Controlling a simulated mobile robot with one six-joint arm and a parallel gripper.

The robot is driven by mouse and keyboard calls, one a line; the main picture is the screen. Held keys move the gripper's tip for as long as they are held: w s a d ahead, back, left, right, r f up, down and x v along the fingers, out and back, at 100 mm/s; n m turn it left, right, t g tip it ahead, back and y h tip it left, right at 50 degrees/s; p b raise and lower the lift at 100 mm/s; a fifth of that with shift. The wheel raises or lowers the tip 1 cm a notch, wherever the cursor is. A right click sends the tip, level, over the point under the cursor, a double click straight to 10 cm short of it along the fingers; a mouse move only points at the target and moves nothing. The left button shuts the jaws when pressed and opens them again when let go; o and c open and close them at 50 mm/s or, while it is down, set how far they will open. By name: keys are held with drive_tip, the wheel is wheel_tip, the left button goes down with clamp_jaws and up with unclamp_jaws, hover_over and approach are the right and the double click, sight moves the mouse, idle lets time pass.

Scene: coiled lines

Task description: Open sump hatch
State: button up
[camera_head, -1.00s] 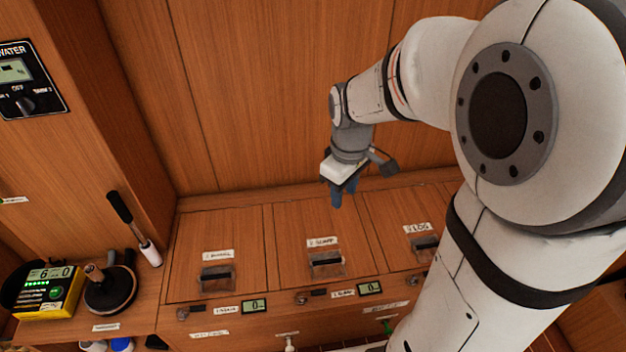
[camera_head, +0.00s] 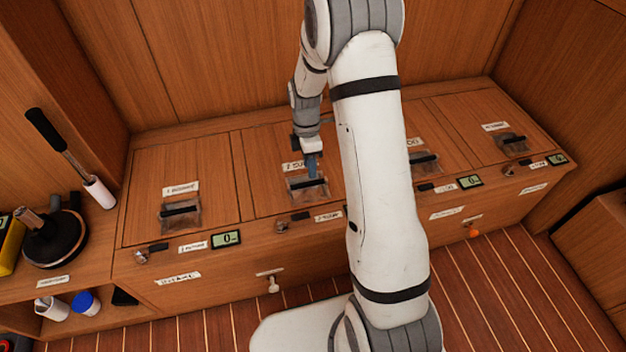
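The sump hatch (camera_head: 263,175) is the second wooden lid from the left on the bench top, and it lies flat and closed. Its label is partly covered by my gripper. Its recessed handle (camera_head: 307,187) has a dark bar near the front edge. My gripper (camera_head: 312,172) points down at this handle, with its blue fingers at or just above the bar. Whether the fingers touch the bar, and whether they are apart or closed, I cannot tell. My arm hides the right part of the hatch.
Other closed hatches with similar handles lie to the left (camera_head: 180,213) and right (camera_head: 511,143). Latches and small displays (camera_head: 226,239) line the bench front. A plunger-like tool (camera_head: 54,236) and a dark-handled tool (camera_head: 70,158) stand on the left shelf. The striped floor in front is open.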

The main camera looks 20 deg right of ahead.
sight(311, 182)
drive_tip(key=f, duration=0.2)
drive_tip(key=s+f+b, duration=0.1)
drive_tip(key=f, duration=0.1)
drive_tip(key=shift+f, duration=0.25)
drive_tip(key=shift+c, duration=0.3)
clamp_jaws()
